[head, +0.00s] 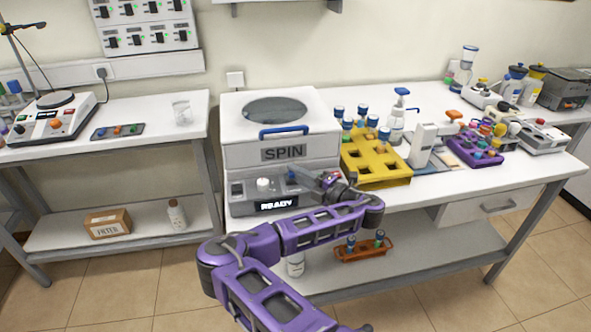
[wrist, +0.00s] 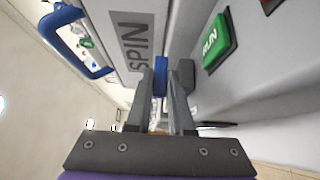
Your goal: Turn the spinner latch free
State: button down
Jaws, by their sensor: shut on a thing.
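The spinner (head: 240,151) is a white box at the left of the right-hand bench, with a round window, a blue lid handle (head: 284,131) and the word SPIN on its front. The lid looks down. The blue latch (wrist: 160,72) shows in the wrist view between my fingertips, at the seam by the SPIN label. My gripper (wrist: 163,85) is shut on it. In the head view my gripper (head: 312,178) reaches the right part of the spinner's front, and my wrist partly hides that area. The latch's exact angle is hard to tell.
The grey front panel has a white knob (head: 264,184) and a READY display (head: 277,205). A green RUN button (wrist: 216,43) is close to my fingers in the wrist view. A yellow tube rack (head: 378,178) stands just right of the spinner.

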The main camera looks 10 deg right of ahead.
jog(key=shift+w+r, duration=0.1)
jog(key=shift+r, duration=0.05)
jog(key=c, duration=0.8)
grip_release()
